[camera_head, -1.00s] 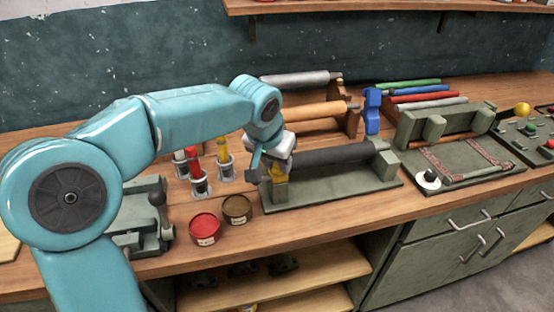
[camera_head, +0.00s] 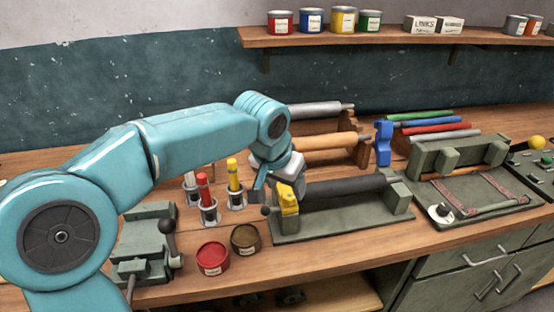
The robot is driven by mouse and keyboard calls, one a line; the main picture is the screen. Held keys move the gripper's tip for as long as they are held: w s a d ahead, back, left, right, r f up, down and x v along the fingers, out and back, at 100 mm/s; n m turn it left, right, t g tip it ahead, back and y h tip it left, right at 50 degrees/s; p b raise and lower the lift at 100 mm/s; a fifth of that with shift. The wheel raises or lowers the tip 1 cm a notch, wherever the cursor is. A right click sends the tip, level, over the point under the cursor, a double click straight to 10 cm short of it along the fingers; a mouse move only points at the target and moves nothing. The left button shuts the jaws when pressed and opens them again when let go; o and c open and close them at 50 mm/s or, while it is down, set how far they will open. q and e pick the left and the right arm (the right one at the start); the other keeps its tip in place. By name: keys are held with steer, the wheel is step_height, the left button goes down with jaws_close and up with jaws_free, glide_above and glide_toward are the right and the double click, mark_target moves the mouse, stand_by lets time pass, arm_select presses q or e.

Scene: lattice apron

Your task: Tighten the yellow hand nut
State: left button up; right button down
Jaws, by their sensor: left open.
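A dark roller (camera_head: 345,187) lies across a green stand (camera_head: 340,225) on the bench. A yellow part (camera_head: 289,201), which looks like the yellow hand nut, sits at the roller's left end. A small dark knob (camera_head: 266,210) shows just left of it. My left gripper (camera_head: 277,190) comes down from above at this end, open, with its fingers close around or beside the yellow part. I cannot tell whether they touch it. The gripper hides the part's top. My right gripper is not in view.
A red tin (camera_head: 213,258) and a brown tin (camera_head: 246,239) stand at the bench front. Red (camera_head: 205,190) and yellow (camera_head: 234,175) tubes stand in holders left of the gripper. A blue clamp (camera_head: 383,143) and an orange roller (camera_head: 318,142) are behind. A green vise-like device (camera_head: 148,245) is left.

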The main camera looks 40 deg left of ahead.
arm_select(q)
steer(key=p+v, duration=0.1)
steer(key=v, duration=1.1)
steer(key=shift+s+r, duration=0.15)
steer(key=shift+r, duration=0.15)
